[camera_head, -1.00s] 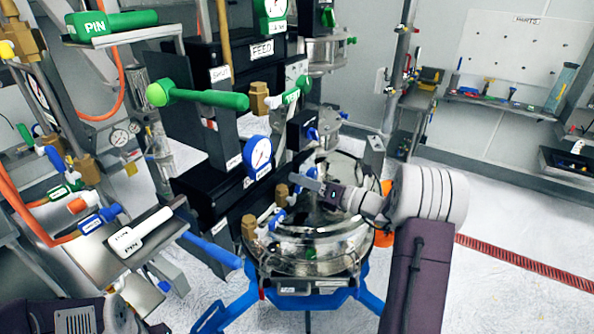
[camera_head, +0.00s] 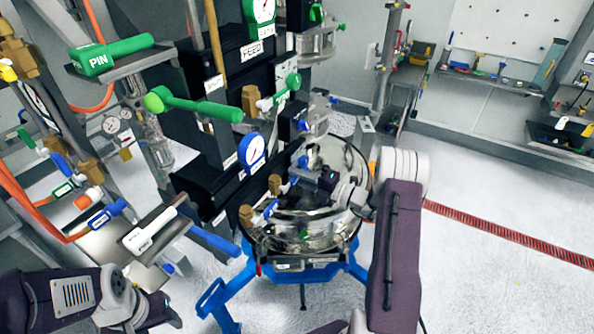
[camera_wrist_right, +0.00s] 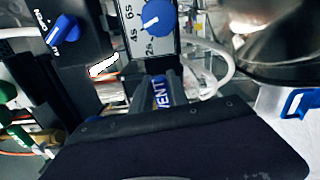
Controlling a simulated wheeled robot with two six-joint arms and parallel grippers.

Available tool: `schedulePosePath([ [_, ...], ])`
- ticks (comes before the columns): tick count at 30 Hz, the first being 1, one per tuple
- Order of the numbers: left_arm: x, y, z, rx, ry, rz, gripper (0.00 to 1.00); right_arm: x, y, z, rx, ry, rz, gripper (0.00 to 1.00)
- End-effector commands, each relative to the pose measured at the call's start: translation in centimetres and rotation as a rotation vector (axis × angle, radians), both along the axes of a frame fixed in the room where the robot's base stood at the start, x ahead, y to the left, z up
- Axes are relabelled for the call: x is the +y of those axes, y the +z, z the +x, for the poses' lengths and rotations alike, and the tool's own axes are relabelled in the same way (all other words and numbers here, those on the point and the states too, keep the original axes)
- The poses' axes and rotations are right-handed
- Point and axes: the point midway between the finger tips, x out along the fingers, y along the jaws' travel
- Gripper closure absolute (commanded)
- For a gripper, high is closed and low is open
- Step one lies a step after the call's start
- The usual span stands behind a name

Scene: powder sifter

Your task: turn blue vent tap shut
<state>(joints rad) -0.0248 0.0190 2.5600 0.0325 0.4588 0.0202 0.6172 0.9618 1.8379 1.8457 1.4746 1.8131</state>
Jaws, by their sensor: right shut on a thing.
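The blue vent tap, with its blue VENT label (camera_wrist_right: 159,94), shows in the right wrist view between the fingers of my right gripper (camera_wrist_right: 160,90). The dark gripper body hides much of the tap. In the head view my right gripper (camera_head: 312,174) is at the black column beside the shiny round vessel and covers the tap there. It is shut on the tap. My left arm enters at the lower left of the head view; its gripper (camera_head: 160,312) is low and away from the taps, and its jaw opening is unclear.
The steel vessel (camera_head: 335,215) stands on a blue frame close to my right wrist. A blue-rimmed gauge (camera_head: 252,150), a green lever (camera_head: 195,105) and a long blue lever (camera_head: 213,241) stick out left of it. The floor at right is clear.

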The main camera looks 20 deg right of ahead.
Motion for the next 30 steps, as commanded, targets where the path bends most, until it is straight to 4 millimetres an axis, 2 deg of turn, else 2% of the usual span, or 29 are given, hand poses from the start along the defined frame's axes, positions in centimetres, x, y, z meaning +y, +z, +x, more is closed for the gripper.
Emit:
schedulePosePath([
  [9, 0.0, 0.58, 0.0, 0.0, 0.0, 0.0, 0.44, -0.07, -0.47, 0.04, 0.054, -0.001, 0.071, 1.0],
  [24, 0.0, 0.6, 0.0, 0.0, 0.0, 0.0, 0.44, -0.05, -0.65, 0.03, 0.064, -0.001, 0.082, 1.0],
  [25, 0.0, 0.6, 0.0, 0.0, 0.0, 0.0, 0.44, -0.05, -0.65, 0.03, 0.064, -0.001, 0.082, 0.72],
  [26, 0.0, 0.6, 0.0, 0.0, 0.0, 0.0, 0.44, -0.05, -0.65, 0.03, 0.063, -0.001, 0.081, 0.64],
  [27, 0.0, 0.6, 0.0, 0.0, 0.0, 0.0, 0.44, -0.05, -0.65, 0.03, 0.063, -0.001, 0.081, 0.58],
  [30, 0.0, 0.6, 0.0, 0.0, 0.0, 0.0, 0.44, -0.04, -0.65, 0.02, 0.063, -0.001, 0.081, 0.58],
])
